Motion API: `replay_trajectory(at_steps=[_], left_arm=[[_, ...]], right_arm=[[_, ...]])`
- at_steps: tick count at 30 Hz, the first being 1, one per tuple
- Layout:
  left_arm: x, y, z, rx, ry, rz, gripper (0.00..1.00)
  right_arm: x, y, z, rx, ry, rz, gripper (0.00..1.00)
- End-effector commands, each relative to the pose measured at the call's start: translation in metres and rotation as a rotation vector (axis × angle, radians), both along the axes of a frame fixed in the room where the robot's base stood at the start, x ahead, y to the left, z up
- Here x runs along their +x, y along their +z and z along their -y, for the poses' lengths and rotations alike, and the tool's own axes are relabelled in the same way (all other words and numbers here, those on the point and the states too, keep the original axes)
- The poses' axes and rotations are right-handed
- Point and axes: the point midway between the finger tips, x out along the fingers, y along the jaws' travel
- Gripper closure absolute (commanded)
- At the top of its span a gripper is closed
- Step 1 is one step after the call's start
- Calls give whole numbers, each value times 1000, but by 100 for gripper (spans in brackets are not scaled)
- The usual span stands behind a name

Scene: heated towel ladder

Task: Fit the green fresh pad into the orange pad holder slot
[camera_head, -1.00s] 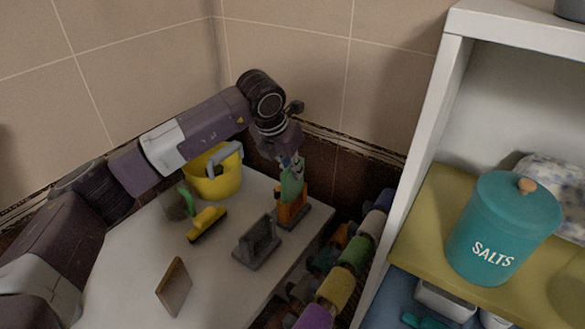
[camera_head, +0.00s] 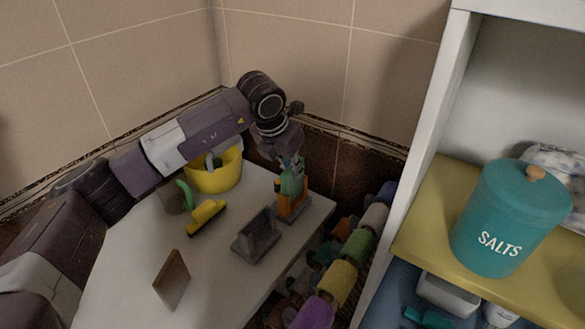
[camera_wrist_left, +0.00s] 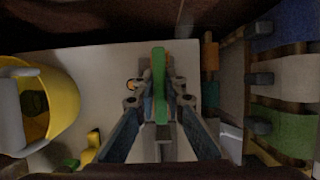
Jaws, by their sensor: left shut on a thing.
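The green pad (camera_head: 291,183) is upright in my left gripper (camera_head: 292,164) in the head view. Its lower part is at the orange pad holder (camera_head: 289,209), which stands on a grey base near the table's far right corner. I cannot tell how deep the pad sits in the slot. In the left wrist view the pad (camera_wrist_left: 159,80) is a thin green strip between the fingers of my left gripper (camera_wrist_left: 160,90), with a sliver of orange behind it. The left gripper is shut on the pad. My right gripper is not in view.
A grey slotted holder (camera_head: 256,237), a brown board (camera_head: 171,280), a yellow brush (camera_head: 206,217) and a yellow bucket (camera_head: 222,178) are on the white table (camera_head: 215,262). Rolled towels (camera_head: 342,284) hang right of it. A shelf holds a teal salts jar (camera_head: 497,225).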

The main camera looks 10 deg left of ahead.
Motion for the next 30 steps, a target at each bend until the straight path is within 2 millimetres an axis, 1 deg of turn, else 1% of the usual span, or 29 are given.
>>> replay_trajectory(at_steps=[22,23,24,27,28,30], left_arm=[[0,-20,0,0,0,-1,100],[0,-19,0,0,0,0,86],[0,-18,0,0,0,0,82],[0,-18,0,0,0,0,71],[0,-18,0,0,0,0,69],[0,-18,0,0,0,0,69]], right_arm=[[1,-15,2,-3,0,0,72],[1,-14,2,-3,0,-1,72],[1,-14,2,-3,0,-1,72],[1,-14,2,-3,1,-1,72],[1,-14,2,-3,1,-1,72],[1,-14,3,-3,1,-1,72]])
